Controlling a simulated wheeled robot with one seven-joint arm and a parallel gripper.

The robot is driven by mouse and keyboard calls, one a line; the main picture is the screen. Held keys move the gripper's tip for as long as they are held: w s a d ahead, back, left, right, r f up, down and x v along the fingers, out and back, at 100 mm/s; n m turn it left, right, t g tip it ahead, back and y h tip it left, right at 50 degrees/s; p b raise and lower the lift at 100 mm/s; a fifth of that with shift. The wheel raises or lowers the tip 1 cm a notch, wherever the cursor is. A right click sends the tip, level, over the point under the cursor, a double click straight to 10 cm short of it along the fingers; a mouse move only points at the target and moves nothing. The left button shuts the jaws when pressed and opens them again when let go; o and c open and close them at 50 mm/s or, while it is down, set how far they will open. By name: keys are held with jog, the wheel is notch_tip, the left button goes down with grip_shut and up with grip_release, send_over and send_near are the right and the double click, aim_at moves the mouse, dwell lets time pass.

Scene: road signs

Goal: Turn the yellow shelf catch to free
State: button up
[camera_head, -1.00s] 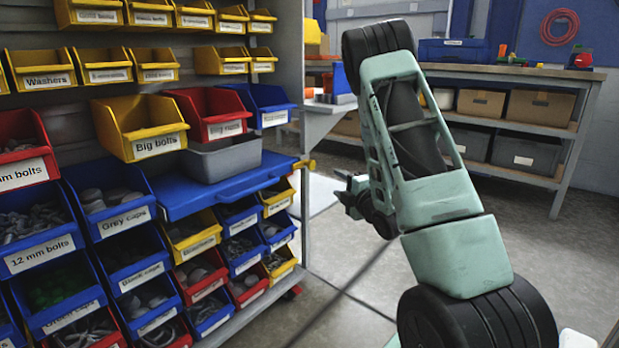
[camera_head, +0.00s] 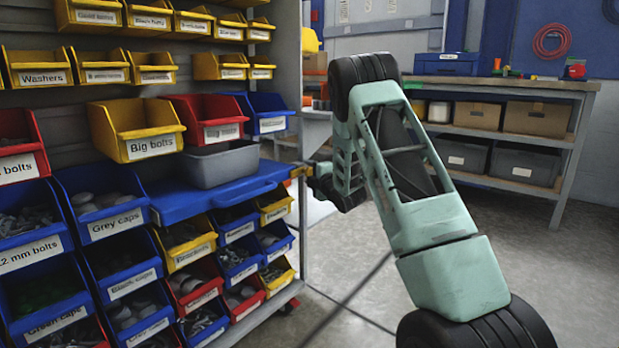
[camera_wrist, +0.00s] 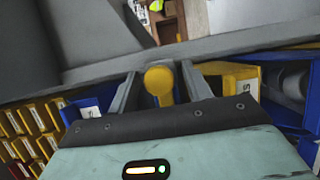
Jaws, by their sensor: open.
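The yellow shelf catch (camera_head: 302,168) sticks out at the right end of the blue shelf (camera_head: 215,196), by the rack's upright. In the wrist view the catch (camera_wrist: 159,82) shows as a round yellow knob with a short stem. My gripper (camera_wrist: 160,92) is open, with one grey finger on each side of the knob. Gaps seem to show between the fingers and the knob; I cannot tell whether either touches. In the head view my gripper (camera_head: 314,178) is at the catch, its fingers partly hidden.
A grey bin (camera_head: 222,165) stands on the blue shelf, with a yellow "Big bolts" bin (camera_head: 140,128) above left. Several small bins fill the rack below. Open floor (camera_head: 450,260) lies to the right, with a workbench (camera_head: 510,85) behind.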

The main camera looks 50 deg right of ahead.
jog(key=shift+w+d, duration=0.1)
jog(key=shift+w, duration=0.2)
jog(key=c, duration=0.9)
